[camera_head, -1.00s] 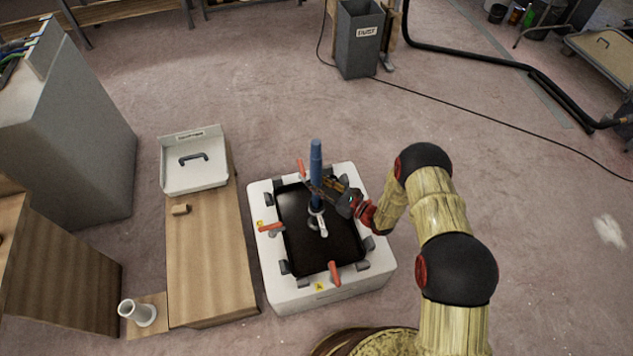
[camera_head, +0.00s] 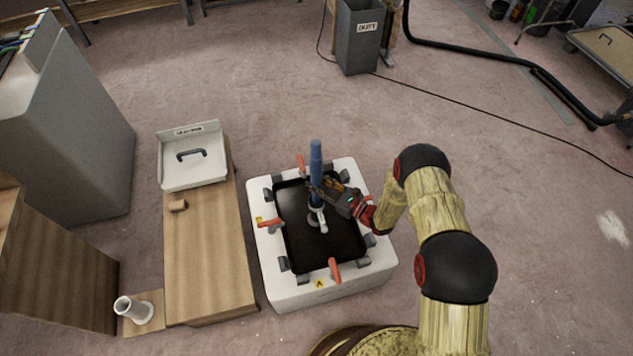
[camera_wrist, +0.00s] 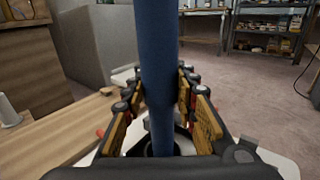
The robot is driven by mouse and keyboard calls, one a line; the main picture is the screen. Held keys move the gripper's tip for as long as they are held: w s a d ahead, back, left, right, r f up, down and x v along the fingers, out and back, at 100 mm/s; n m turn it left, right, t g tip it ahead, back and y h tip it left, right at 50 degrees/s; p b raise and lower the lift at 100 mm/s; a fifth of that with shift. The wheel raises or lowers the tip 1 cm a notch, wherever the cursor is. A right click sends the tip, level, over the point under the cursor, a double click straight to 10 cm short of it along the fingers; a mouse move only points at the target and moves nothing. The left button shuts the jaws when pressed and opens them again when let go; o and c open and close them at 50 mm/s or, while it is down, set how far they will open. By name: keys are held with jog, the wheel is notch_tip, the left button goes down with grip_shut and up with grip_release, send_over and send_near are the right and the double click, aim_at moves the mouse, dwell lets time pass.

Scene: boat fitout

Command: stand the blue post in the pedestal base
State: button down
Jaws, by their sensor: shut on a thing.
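The blue post (camera_head: 316,163) stands upright over the black panel (camera_head: 299,249) of the white box (camera_head: 272,281) in the head view. My gripper (camera_head: 316,187) is shut on the post from the right side. The pedestal base (camera_head: 318,218), a pale collar with a small lever, is directly under the post on the panel. In the wrist view the post (camera_wrist: 156,50) runs vertically between my fingers (camera_wrist: 163,98), its lower end at the dark ring (camera_wrist: 160,148) of the base. How deep the post sits in the base is hidden.
Orange clamp handles (camera_head: 335,270) and grey blocks line the box rim. A wooden bench (camera_head: 207,262) with a white tray (camera_head: 192,163) and a small wooden block (camera_head: 178,205) stands to the left. A white tube (camera_head: 134,310) is at lower left.

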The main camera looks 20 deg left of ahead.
aim_at(319, 197)
notch_tip(319, 197, down, 8)
jog(key=shift+b, duration=0.4)
dwell(1.6)
dwell(0.5)
jog(key=c, duration=1.4)
grip_release()
jog(key=shift+f, duration=0.1)
jog(key=shift+o, duration=0.3)
jog(key=shift+f, duration=0.1)
jog(key=v, duration=1.2)
